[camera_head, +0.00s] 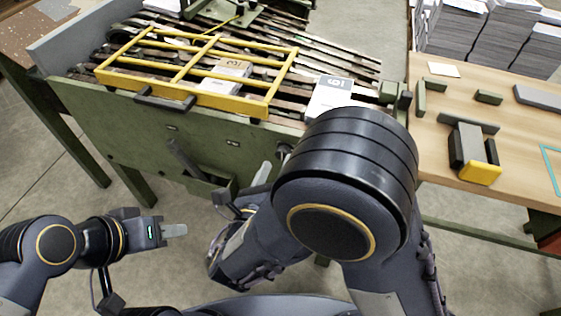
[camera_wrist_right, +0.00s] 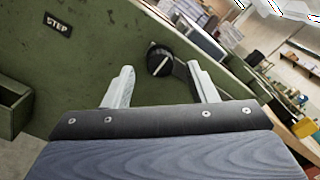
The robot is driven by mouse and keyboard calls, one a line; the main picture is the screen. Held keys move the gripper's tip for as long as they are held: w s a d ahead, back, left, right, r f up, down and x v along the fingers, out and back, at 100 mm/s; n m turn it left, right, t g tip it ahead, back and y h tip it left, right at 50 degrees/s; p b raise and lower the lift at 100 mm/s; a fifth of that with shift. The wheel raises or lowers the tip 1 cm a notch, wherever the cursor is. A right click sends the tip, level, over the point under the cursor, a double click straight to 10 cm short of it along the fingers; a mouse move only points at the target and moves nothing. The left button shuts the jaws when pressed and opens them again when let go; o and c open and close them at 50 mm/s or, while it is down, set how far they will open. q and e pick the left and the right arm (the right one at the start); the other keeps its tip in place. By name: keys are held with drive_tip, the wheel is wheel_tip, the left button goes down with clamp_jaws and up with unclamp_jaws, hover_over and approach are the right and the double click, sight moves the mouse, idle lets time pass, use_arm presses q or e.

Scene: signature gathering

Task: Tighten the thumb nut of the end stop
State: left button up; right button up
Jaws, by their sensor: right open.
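A round black knob (camera_wrist_right: 158,60) with a white line across its face sits on the green front panel in the right wrist view. It also shows in the head view (camera_head: 284,152), partly behind my right arm. I cannot tell whether it is the end stop's thumb nut. My right gripper (camera_wrist_right: 162,84) is open, with its pale fingers on either side of the knob in the picture and nothing between them. Its fingers appear apart from the panel. My left gripper (camera_head: 174,231) is away from the machine at lower left, and its finger gap is not visible.
A yellow frame (camera_head: 183,94) lies over the machine's rails, with paper stacks (camera_head: 327,96) below and beside it. A dark bar (camera_wrist_right: 186,76) stands beside the knob. A wooden table (camera_head: 455,110) with green blocks is at right. Open floor lies left of the arms.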

sight(284, 152)
drive_tip(key=shift+x, duration=1.45)
drive_tip(key=c, duration=1)
drive_tip(key=shift+o, duration=0.2)
